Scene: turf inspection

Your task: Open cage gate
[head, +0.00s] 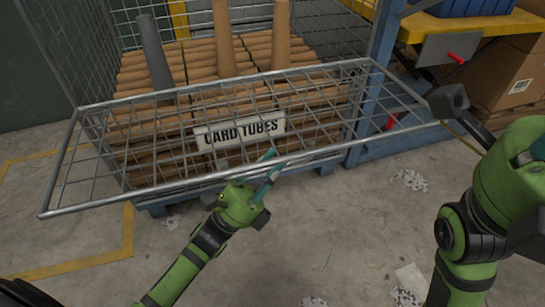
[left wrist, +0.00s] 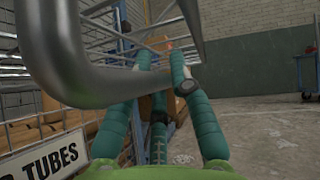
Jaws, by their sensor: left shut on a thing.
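The cage gate (head: 314,78) is a grey wire-mesh panel in a tube frame at the front of the cage. It leans outward, with its near rail towards me. A "CARD TUBES" sign (head: 240,132) shows in the front mesh, and part of it shows in the left wrist view (left wrist: 40,163). My left gripper (head: 268,168) is shut on the gate's near rail, right of its middle. In the left wrist view, its teal fingers (left wrist: 160,65) are partly hidden by a thick grey tube.
Brown card tubes (head: 215,60) fill the cage, with several standing upright. A blue post (head: 383,40) and a shelf with a yellow edge (head: 470,24) stand right of the cage. Boxes (head: 505,85) are below the shelf. Concrete floor (head: 330,240) with paper scraps lies in front.

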